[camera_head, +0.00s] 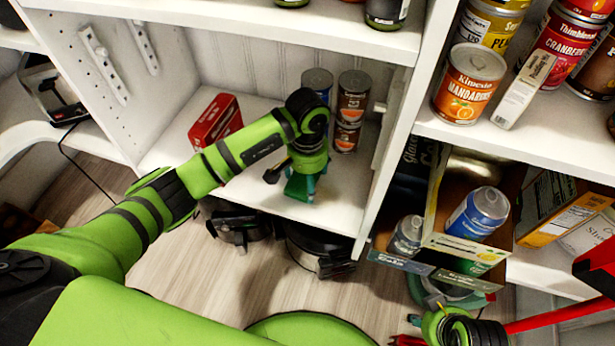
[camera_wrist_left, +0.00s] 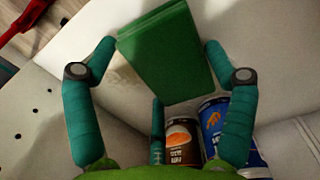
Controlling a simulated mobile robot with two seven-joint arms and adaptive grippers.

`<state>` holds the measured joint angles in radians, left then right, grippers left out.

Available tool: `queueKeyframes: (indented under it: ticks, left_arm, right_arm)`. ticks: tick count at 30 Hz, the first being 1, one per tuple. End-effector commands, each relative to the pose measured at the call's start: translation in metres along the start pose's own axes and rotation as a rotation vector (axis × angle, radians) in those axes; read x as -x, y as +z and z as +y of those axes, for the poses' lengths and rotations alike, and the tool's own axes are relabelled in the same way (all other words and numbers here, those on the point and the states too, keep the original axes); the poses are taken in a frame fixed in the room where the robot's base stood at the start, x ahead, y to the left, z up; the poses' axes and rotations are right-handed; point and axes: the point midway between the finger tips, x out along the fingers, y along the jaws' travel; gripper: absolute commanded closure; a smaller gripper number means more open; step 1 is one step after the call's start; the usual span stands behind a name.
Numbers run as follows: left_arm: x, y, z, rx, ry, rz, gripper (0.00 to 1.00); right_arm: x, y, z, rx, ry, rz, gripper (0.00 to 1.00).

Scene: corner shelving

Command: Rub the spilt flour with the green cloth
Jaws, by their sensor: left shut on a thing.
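The green cloth (camera_wrist_left: 165,50) is a folded block between the two teal fingers of my left gripper (camera_wrist_left: 160,48), which is shut on it. In the head view, my left gripper (camera_head: 302,186) points down over the front part of the lower white shelf (camera_head: 255,182), with the cloth in it. I cannot tell whether the cloth touches the shelf.
A red box (camera_head: 215,120) stands on the shelf to the left. A blue can (camera_head: 317,84) and stacked brown cans (camera_head: 351,108) stand at the back. The right upright (camera_head: 388,150) bounds the shelf. Dark pots (camera_head: 318,246) sit below.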

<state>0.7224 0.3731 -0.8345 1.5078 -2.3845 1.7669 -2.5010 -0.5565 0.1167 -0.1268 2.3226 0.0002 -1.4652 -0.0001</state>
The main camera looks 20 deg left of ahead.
Motion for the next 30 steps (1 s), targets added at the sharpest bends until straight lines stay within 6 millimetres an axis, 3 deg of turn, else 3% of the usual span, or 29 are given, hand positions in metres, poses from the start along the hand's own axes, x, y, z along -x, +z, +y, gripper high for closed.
queueKeyframes:
  ticks: [30]
  left_arm:
    - [-0.019,0.0,0.0,0.001,0.0,0.0,0.42]
  right_arm:
    - [-0.017,0.005,-0.001,0.0,0.0,0.001,0.6]
